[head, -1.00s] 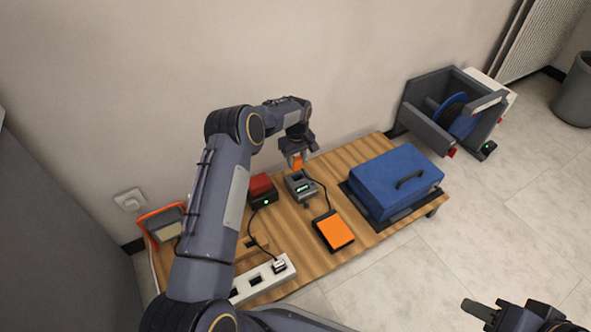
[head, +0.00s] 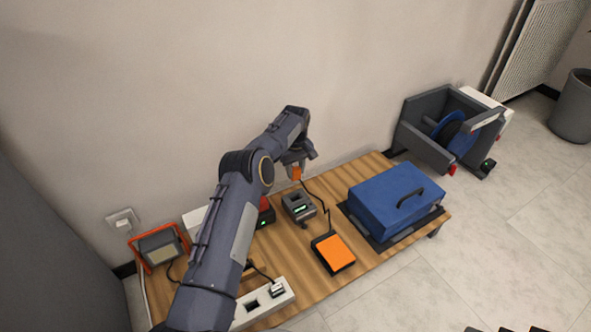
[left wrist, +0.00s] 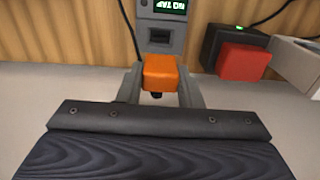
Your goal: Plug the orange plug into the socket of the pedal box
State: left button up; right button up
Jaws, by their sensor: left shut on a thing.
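My left gripper (head: 298,165) is shut on the orange plug (head: 297,173), above the back edge of the wooden table. The left wrist view shows the orange plug (left wrist: 161,72) between the two grey fingers. A grey box with a green display (head: 298,207), seemingly the pedal box, stands on the table in front of the plug. In the left wrist view this box (left wrist: 161,35) lies just beyond the plug, and its display is partly cut off. Only a sliver of my right gripper (head: 505,329) shows at the bottom edge.
An orange-topped pedal (head: 333,253) with a black cable lies in front of the box. A red-topped black charger (left wrist: 243,60) stands beside it. A blue case (head: 392,200) fills the table's right side. A white power strip (head: 263,303) lies in front. The wall is close behind.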

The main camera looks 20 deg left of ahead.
aim_at(295, 178)
pick_arm(q)
jog(key=shift+f+b, duration=0.4)
jog(key=shift+f, duration=3.65)
jog(key=shift+f, duration=1.75)
jog(key=o, duration=1.1)
notch_tip(295, 178, up, 7)
jog(key=p, duration=0.4)
jog(key=shift+r+p, duration=1.6)
jog(key=shift+r, duration=1.85)
